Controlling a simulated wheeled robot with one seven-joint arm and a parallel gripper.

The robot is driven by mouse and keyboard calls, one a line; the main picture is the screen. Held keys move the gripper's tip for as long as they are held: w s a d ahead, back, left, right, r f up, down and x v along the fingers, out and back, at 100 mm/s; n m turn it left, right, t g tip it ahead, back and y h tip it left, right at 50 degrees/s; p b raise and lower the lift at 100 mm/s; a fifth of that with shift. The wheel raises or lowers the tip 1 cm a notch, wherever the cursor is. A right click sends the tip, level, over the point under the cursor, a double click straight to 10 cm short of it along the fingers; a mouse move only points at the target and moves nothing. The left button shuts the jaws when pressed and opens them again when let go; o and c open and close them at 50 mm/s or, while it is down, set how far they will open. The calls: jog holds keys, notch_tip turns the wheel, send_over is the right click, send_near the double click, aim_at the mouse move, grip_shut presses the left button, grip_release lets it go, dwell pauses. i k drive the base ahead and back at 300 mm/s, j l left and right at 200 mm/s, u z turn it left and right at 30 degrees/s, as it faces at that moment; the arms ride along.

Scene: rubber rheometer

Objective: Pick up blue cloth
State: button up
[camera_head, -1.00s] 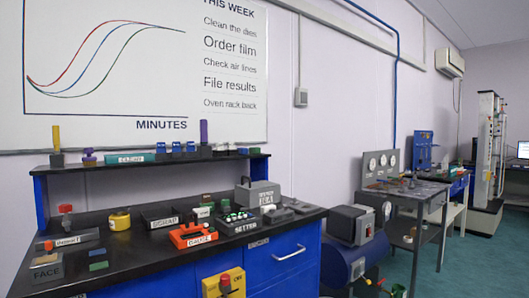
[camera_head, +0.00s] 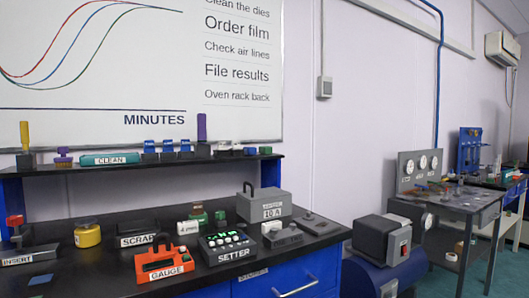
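A small flat blue piece (camera_head: 41,279) lies on the black bench top at the lower left, in front of the INSERT block. It may be the blue cloth, but it is too small to tell its material. No other clear blue cloth shows. A teal flat item labelled CLEAN (camera_head: 110,159) lies on the raised shelf; several small blue blocks stand to its right. My gripper is not in view.
The black bench (camera_head: 110,283) holds a yellow pot (camera_head: 88,236), a SCRAP tray (camera_head: 139,240), an orange GAUGE (camera_head: 167,262), a SETTER box (camera_head: 228,247) and a grey 10 A weight (camera_head: 264,206). A dark machine (camera_head: 382,238) and a metal table (camera_head: 450,205) stand to the right.

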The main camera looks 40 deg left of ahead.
aim_at(249, 150)
jog(key=i+l+u, duration=0.15)
jog(key=u, duration=0.25)
jog(key=i+l+u, duration=0.2)
jog(key=u, duration=0.25)
jog(key=i+l, duration=0.05)
